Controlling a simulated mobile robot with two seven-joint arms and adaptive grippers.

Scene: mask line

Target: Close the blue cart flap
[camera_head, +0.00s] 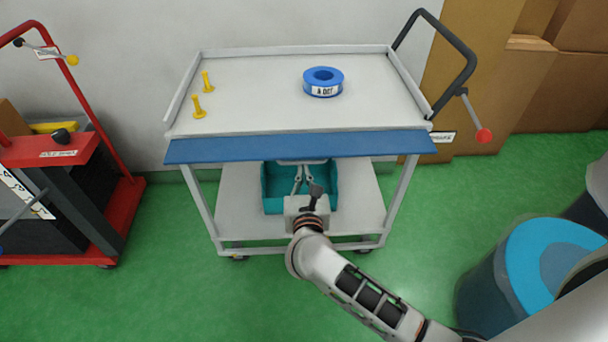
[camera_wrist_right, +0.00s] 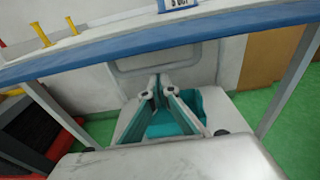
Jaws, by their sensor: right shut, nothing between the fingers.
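The blue flap (camera_head: 300,147) is a long flat strip along the front edge of the cart's white top (camera_head: 250,85). It juts toward me, and it crosses the upper part of the right wrist view (camera_wrist_right: 160,47). My right gripper (camera_head: 303,175) is below and in front of the flap, near its middle, with its fingers pointing toward the cart. In the right wrist view its fingers (camera_wrist_right: 157,85) are together and empty, under the flap. Contact with the flap does not show. My left gripper is not in view.
A teal bin (camera_head: 272,187) stands on the cart's lower shelf (camera_head: 236,205) behind my right gripper. A blue tape roll (camera_head: 323,76) and two yellow pegs (camera_head: 197,108) stand on top. A red cart (camera_head: 125,200) is left, cardboard boxes (camera_head: 480,80) right.

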